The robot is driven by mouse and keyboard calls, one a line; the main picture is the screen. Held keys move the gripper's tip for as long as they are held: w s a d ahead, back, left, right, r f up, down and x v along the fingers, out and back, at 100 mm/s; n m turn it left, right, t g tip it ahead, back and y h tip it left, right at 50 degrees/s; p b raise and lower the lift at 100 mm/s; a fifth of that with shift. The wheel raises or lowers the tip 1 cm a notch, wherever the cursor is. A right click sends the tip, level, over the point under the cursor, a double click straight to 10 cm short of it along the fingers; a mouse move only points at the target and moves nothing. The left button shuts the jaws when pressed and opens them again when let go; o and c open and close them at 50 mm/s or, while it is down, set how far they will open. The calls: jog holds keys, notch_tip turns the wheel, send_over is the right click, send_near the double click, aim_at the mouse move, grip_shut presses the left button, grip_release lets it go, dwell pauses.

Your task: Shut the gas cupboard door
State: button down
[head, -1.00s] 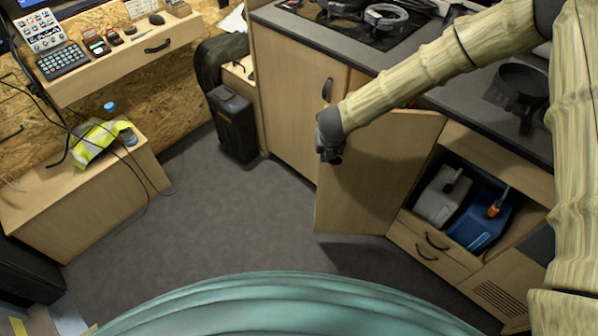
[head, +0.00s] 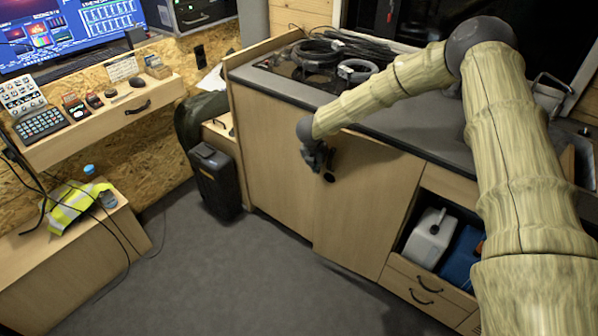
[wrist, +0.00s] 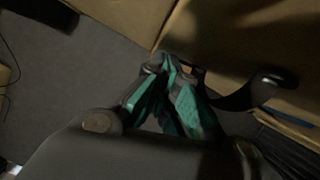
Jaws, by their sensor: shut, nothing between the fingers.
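The gas cupboard door (head: 368,205) is a light wood panel in the middle of the head view. It stands about in line with the wood panel (head: 268,150) to its left. I cannot tell whether a small gap remains at its left edge. My gripper (head: 318,160) is shut and empty at the door's upper left, beside a dark handle. In the wrist view my gripper's teal fingertips (wrist: 172,70) are together, close to the door front (wrist: 245,40) and left of a dark handle (wrist: 252,92). I cannot tell whether they touch the door.
An open compartment right of the door holds a white canister (head: 428,238) and a blue canister (head: 462,262). A drawer (head: 422,290) is below. A black bin (head: 216,180) stands left of the cupboards. Coiled cables (head: 320,52) lie on the worktop. The grey floor (head: 220,270) is clear.

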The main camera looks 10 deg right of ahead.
jog(key=shift+w+d, duration=0.25)
jog(key=shift+w, duration=0.05)
dwell(0.4)
